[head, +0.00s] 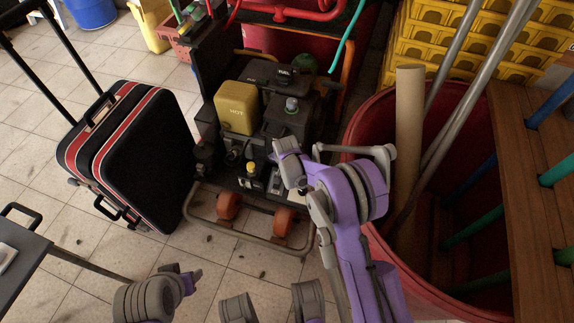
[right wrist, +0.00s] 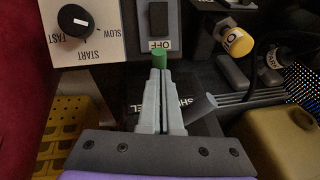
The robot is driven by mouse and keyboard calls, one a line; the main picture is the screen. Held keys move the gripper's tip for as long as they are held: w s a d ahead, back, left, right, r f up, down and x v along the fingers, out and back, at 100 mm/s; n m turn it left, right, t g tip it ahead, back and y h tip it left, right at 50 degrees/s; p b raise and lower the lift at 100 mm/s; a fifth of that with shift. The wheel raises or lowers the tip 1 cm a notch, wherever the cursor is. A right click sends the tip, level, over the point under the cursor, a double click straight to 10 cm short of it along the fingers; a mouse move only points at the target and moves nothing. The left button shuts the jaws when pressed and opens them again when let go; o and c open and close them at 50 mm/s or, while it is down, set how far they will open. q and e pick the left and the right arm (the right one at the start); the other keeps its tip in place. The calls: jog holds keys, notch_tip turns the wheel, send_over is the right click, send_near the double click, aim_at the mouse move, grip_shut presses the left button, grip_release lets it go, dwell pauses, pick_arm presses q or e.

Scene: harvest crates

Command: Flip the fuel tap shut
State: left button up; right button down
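The machine's black control panel (right wrist: 197,93) shows in the right wrist view, with its lettering upside down and partly hidden. My right gripper (right wrist: 161,75) is over it, fingers together with only a thin dark line between them. A small green knob (right wrist: 159,52) shows right at the fingertips; whether they touch it I cannot tell. A tilted grey lever (right wrist: 201,106) stands just right of the fingers, beside partly covered lettering. Which of these is the fuel tap is unclear. In the head view, my right gripper (head: 285,150) is at the machine's front. Part of my left gripper (head: 188,281) shows low at left; its fingers are indistinct.
An OFF rocker switch (right wrist: 159,18), a black START dial (right wrist: 75,20) and a yellow knob (right wrist: 237,42) are close by. A yellow HOT box (head: 236,108) sits on the machine. A black suitcase (head: 150,150) stands left; a red bin (head: 375,125) stands right.

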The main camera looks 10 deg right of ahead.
jog(key=shift+w+a+m+h, duration=0.25)
jog(key=shift+a+m+h, duration=0.2)
jog(key=shift+m, duration=0.55)
pick_arm(q)
jog(key=shift+f, duration=0.1)
pick_arm(e)
jog(key=shift+a, duration=0.1)
jog(key=shift+w+a, duration=0.15)
jog(key=shift+a, duration=0.05)
dwell(0.7)
jog(key=shift+d, duration=0.1)
dwell(0.8)
pick_arm(q)
jog(key=shift+w+f+b, duration=0.1)
jog(key=shift+f+b, duration=0.05)
jog(key=shift+b, duration=0.15)
pick_arm(e)
jog(key=shift+w+d, duration=0.3)
jog(key=shift+d, duration=0.4)
